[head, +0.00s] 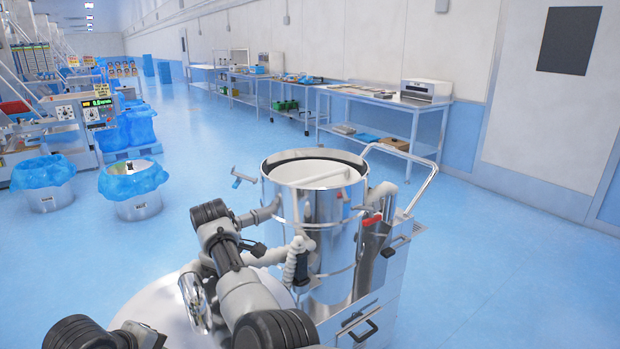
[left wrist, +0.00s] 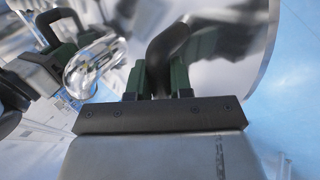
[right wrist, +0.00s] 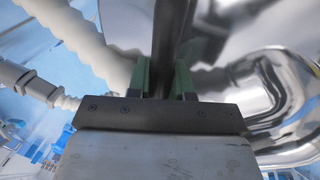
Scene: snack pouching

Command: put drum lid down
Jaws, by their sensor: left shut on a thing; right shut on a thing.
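The drum lid (head: 165,300) is a large, shiny, pale disc low in the head view, in front of the drum and partly covered by my arms. In the left wrist view my left gripper (left wrist: 160,80) is shut on a black handle (left wrist: 168,45) against the mirror-like lid (left wrist: 225,65). In the right wrist view my right gripper (right wrist: 167,78) is shut on a dark handle (right wrist: 170,35) against shiny metal. The steel drum (head: 330,225) stands upright, its top open and its inside pale. The lid is apart from the drum's rim. Its underside is hidden.
The drum stands on a white cart (head: 375,315) with a rail (head: 428,185). Steel tables (head: 385,105) line the back wall. Blue-lined bins (head: 140,208) and a machine (head: 75,125) stand at left. The blue floor (head: 500,270) right of the cart is clear.

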